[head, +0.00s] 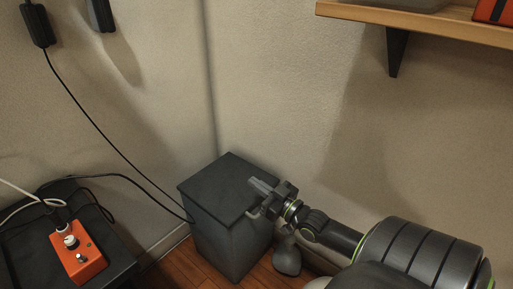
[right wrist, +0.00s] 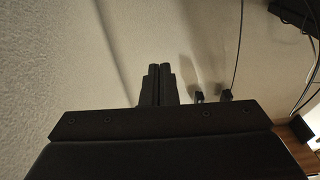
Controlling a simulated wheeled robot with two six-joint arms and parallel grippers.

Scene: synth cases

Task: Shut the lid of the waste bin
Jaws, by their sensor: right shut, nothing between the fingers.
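The waste bin (head: 228,243) is a tall dark grey box standing on the floor in the corner of the room. Its flat dark lid (head: 217,183) lies across the top and looks shut, with no gap that I can make out. My right gripper (head: 256,187) is at the right edge of the lid, its fingers pointing left over it; I cannot tell whether they touch it. In the right wrist view its two fingers (right wrist: 157,84) are together with nothing between them. The bin is not clearly seen in that view. My left gripper is not in view.
A dark table (head: 112,256) at the lower left holds an orange pedal (head: 77,252) with cables. A black cable (head: 95,124) hangs down the wall and passes close to the bin's left side. A wooden shelf (head: 430,22) juts out at the upper right.

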